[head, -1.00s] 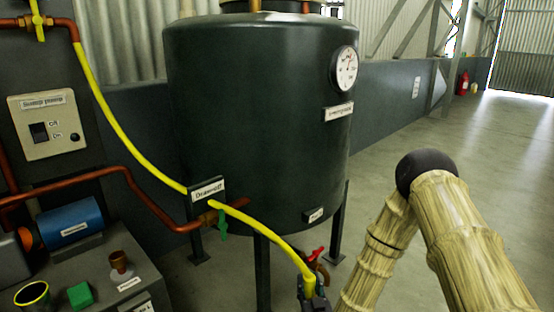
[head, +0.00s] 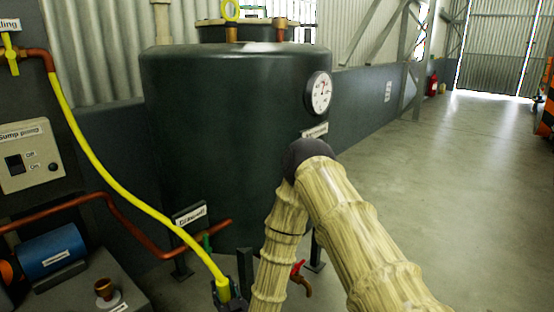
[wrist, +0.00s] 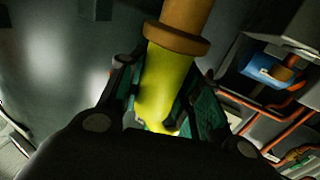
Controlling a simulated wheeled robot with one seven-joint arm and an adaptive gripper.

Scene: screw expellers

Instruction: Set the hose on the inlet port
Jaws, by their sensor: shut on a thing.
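The yellow hose (head: 125,197) hangs from a copper fitting with a yellow valve at the upper left and sags down to my gripper (head: 229,298) at the bottom edge of the head view. In the wrist view my gripper (wrist: 162,110) is shut on the hose's yellow end (wrist: 165,80). A copper-coloured collared piece (wrist: 178,38) continues in line from that end; I cannot tell whether it belongs to the hose or is a port. A short copper stub (head: 104,289) stands on the grey box. No label legibly marks the inlet port.
A large dark tank (head: 230,130) with a gauge (head: 318,92) stands behind my gripper. A copper pipe (head: 115,210) crosses at left, above a blue motor (head: 52,252). A red-handled tap (head: 299,275) sits low by the tank. Floor at right is clear.

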